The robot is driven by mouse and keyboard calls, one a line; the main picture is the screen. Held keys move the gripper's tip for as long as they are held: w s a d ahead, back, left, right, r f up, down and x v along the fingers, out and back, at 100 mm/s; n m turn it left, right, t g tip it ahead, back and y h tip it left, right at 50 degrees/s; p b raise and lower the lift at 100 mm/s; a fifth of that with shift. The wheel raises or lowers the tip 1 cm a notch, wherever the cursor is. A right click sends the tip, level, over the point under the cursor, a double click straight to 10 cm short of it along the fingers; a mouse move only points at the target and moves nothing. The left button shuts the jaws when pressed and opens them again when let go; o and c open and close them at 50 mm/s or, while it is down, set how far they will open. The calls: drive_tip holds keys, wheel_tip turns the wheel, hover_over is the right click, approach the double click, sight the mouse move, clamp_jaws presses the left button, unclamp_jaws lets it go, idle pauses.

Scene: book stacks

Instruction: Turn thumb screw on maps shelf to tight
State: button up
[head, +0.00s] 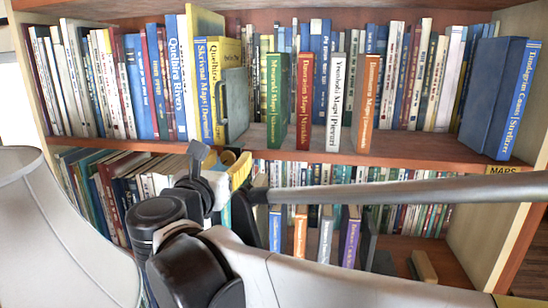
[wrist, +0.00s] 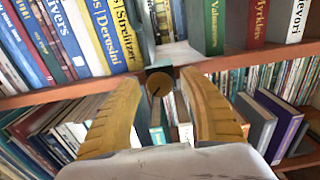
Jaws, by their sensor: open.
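The thumb screw (wrist: 156,86) is a round brown knob with a dark line on its face. It sits on a dark plate at the front edge of the maps shelf (wrist: 205,65), in the middle of the wrist view. My gripper (wrist: 159,82) is open, its two yellow fingers on either side of the knob with a visible gap at each side. Whether the fingertips reach as deep as the knob is hard to tell. In the head view my gripper (head: 238,168) is at the edge of the maps shelf (head: 400,152), and the screw is not clearly visible there.
A MAPS label (head: 505,170) is at the shelf's right end. Upright books, including a green book (head: 277,100) and a red book (head: 304,100), stand above the edge. More books fill the shelf below. A pale lampshade (head: 60,235) stands at the left front.

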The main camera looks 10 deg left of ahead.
drive_tip(key=shift+c, duration=0.5)
clamp_jaws()
